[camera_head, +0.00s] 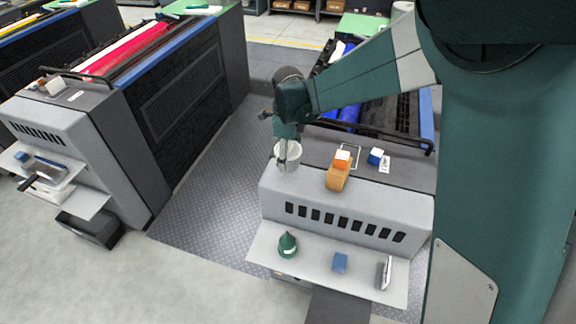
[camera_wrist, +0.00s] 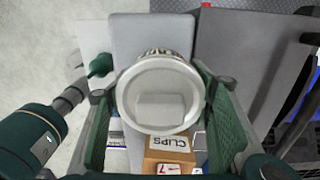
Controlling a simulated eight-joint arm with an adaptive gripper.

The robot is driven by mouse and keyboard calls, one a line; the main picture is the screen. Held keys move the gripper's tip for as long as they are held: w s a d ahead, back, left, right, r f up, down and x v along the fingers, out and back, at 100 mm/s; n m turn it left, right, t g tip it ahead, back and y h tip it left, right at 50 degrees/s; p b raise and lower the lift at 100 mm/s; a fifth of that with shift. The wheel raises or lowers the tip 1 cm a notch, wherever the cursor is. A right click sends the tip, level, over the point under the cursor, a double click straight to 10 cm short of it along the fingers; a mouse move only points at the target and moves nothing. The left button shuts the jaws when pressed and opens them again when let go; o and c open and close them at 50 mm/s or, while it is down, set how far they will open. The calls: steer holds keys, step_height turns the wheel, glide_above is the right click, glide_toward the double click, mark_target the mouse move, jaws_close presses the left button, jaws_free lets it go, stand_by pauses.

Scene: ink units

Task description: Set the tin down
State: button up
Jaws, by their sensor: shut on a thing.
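The tin (camera_head: 286,160) is a pale, round can, seen in the head view at the left end of the grey machine top (camera_head: 312,143). My gripper (camera_head: 288,149) points down and is shut on it. In the wrist view the tin (camera_wrist: 158,98) fills the middle, with its round silvery end towards the camera and a green finger on either side. The tin looks upright. Its lower end is hidden in the wrist view, and I cannot tell whether it touches the machine top.
A tan box marked CLIPS (camera_wrist: 172,148) is close beside the tin; it also shows in the head view (camera_head: 338,178). A blue-and-white box (camera_head: 376,156) stands further right. The shelf below bears a green bottle (camera_head: 288,246), a blue box (camera_head: 340,263) and a pale upright item (camera_head: 384,273).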

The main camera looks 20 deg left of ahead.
steer(key=shift+f, duration=2.05)
steer(key=shift+f, duration=0.2)
steer(key=o, duration=1.1)
steer(key=shift+o, duration=0.2)
steer(key=shift+r, duration=0.25)
steer(key=shift+r, duration=5.95)
